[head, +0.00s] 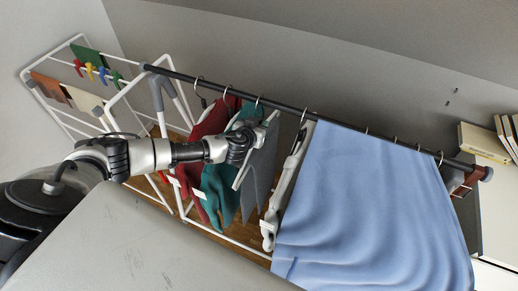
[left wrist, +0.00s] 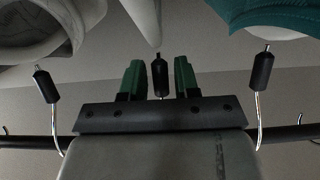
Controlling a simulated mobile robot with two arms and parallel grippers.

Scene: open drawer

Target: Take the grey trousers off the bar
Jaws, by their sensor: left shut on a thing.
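The grey trousers (head: 260,168) hang among the clothes below the dark bar (head: 330,120), just right of a teal garment (head: 221,185). A pale hanger (head: 242,178) shows beside them. My left gripper (head: 250,134) is at the top of this hanger, below the bar, and partly covers it. In the left wrist view, the green fingers of my left gripper (left wrist: 158,79) are on either side of the black neck of a hanger (left wrist: 160,68), shut on it. Whether its hook still rests on the bar is hidden. My right gripper is not in view.
A red garment (head: 207,125) hangs left of the teal one. A white hanger (head: 287,185) and a large blue cloth (head: 370,205) hang to the right. A white drying rack (head: 62,116) with pegged cloths stands left. Books (head: 485,143) are at far right.

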